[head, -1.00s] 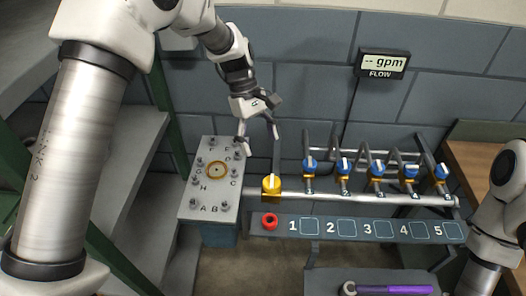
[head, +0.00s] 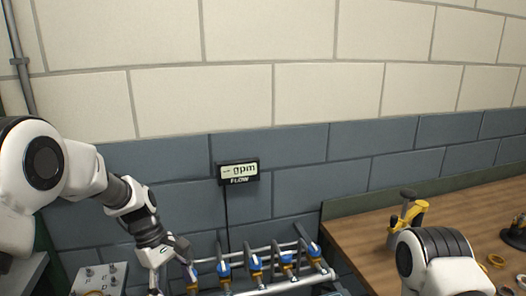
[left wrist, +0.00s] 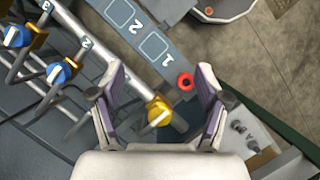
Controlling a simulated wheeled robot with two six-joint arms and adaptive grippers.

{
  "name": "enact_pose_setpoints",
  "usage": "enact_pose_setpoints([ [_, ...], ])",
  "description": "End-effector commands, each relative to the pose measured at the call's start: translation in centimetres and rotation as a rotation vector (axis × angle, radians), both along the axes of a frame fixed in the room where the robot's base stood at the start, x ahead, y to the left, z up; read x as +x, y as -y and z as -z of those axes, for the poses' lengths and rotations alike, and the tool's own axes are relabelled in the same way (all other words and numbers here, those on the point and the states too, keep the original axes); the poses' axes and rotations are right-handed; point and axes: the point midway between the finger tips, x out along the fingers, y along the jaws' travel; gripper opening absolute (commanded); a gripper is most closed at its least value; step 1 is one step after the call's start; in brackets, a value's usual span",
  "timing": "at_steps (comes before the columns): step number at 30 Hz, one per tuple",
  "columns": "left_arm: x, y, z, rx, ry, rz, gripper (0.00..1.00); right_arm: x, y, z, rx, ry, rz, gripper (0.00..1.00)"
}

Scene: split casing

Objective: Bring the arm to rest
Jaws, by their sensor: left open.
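My left gripper (head: 174,284) is at the lower left of the head view, with its fingertips near the bottom edge. In the left wrist view its two fingers (left wrist: 161,84) are spread wide with nothing held between them.
Blue-handled valves (head: 255,263) stand on a pipe rack below the flow display (head: 238,172). A wooden bench (head: 350,232) on the right carries a yellow tool (head: 408,217). The wall above is clear.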

Motion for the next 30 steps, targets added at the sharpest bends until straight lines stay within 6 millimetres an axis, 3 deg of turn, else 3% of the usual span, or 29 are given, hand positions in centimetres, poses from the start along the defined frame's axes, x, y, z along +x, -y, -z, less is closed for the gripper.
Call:
enact_pose_setpoints([
  [1,-0.6,-0.1,1.9,0.0,-0.033,-0.001,0.76,0.0,0.0,0.3,0.0,0.001,-0.001,0.4],
  [8,-3.9,0.0,7.8,0.0,-0.167,0.002,0.76,0.0,0.0,0.8,0.0,0.001,-0.002,0.4],
  [14,-9.5,-0.4,13.5,0.022,-0.311,0.014,0.76,0.1,0.0,1.3,0.0,0.001,-0.002,0.4],
  [17,-13.2,-0.9,17.2,0.047,-0.365,0.039,0.76,0.0,0.0,1.6,0.0,0.001,-0.001,0.4],
  [20,-18.6,-1.9,21.8,0.081,-0.4,0.098,0.76,0.0,0.0,2.0,0.0,0.001,-0.001,0.4],
  [24,-29.2,-4.3,28.2,0.123,-0.358,0.317,0.76,0.0,0.0,2.7,0.0,0.001,-0.001,0.4],
  [27,-34.1,-5.5,30.1,0.126,-0.214,0.538,0.76,0.0,0.0,2.9,0.0,0.001,-0.002,0.4],
  [30,-34.5,-5.8,30.0,0.132,0.0,0.738,0.76,0.0,0.0,2.8,0.0,0.001,-0.002,0.4],
])
